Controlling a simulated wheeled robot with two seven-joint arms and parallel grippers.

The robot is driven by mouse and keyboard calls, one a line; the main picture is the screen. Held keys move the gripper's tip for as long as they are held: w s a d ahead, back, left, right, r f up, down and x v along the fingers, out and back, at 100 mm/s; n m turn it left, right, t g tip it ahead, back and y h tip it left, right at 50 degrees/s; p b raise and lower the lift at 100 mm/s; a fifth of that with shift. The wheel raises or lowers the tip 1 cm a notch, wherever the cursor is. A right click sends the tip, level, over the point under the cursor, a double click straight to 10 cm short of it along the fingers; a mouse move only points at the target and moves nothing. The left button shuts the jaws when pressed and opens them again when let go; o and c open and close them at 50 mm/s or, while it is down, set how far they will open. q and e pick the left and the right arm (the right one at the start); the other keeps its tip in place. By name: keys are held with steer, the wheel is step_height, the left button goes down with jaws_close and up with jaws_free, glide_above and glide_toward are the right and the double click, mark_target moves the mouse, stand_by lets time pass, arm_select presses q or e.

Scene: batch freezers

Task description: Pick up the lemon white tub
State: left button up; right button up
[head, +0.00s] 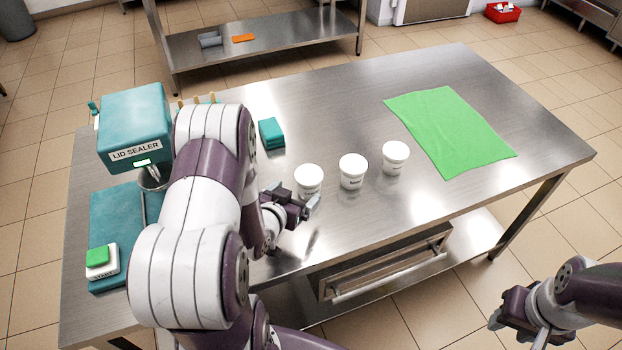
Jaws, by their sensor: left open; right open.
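Three white tubs with white lids stand upright in a row on the steel table: a left tub (308,180), a middle tub (353,172) and a right tub (395,158). Each has small dark print on its front, too small to read, so I cannot tell which one is lemon. My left gripper (296,201) is open and empty, low over the table just in front of the left tub. My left arm covers part of the table's left side. My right gripper (516,333) is open and empty beyond the table's front edge, at lower right.
A teal lid sealer (136,125) with a green button (98,256) stands at the table's left. A small teal block (271,134) lies behind the tubs. A green cloth (450,130) lies at right. Bare steel surrounds the tubs. A drawer handle (390,270) projects below the front edge.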

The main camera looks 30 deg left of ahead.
mark_target(304, 187)
arm_select(q)
steer(key=x, duration=0.7)
steer(key=shift+f, duration=0.15)
steer(key=shift+s, duration=0.1)
jaws_close()
